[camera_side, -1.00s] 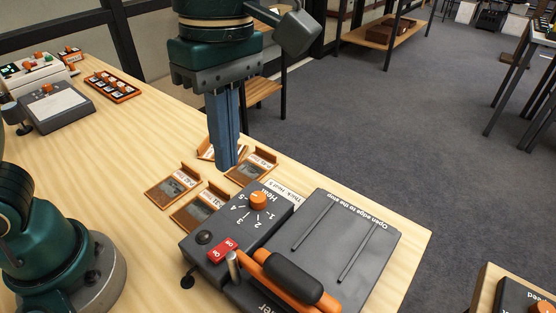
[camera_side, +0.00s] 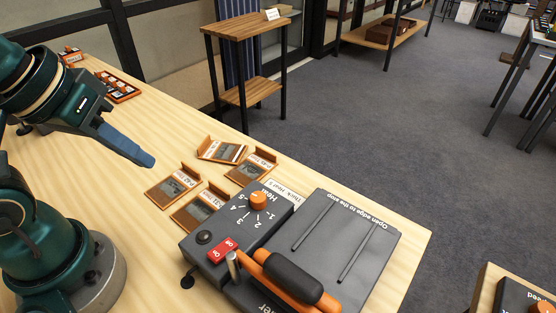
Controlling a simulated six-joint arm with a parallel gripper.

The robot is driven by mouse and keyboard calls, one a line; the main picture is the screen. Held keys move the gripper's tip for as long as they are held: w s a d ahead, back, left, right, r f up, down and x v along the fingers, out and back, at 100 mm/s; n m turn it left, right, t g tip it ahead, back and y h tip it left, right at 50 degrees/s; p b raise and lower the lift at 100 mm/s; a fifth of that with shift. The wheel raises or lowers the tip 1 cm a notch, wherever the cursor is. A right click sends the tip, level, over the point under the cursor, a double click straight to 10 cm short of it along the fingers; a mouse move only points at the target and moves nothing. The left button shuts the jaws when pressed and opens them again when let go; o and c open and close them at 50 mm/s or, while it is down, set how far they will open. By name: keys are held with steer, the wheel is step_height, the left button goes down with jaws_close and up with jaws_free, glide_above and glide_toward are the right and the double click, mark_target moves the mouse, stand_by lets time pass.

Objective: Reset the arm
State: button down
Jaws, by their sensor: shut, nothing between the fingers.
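My gripper (camera_side: 148,160) is at the left of the side view, above the wooden table (camera_side: 110,230). Its blue fingers are together with nothing between them, and they point right and slightly down. My arm is folded back at the left edge, above its base. The fingertips are apart from the labelled wooden card holders, up and left of the nearest one (camera_side: 173,186).
Several card holders, one at the back (camera_side: 222,150), lie mid-table. A dark sealer machine (camera_side: 340,240) with an orange dial (camera_side: 258,200) and handle stands at the front right. An orange rack (camera_side: 118,86) sits at the back left. A small wooden stand (camera_side: 245,27) is behind the table.

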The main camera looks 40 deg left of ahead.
steer(key=shift+w+f+m, duration=0.15)
steer(key=shift+m, duration=0.75)
steer(key=shift+w+f+m, duration=0.1)
steer(key=shift+w+m, duration=0.05)
steer(key=shift+m, duration=0.75)
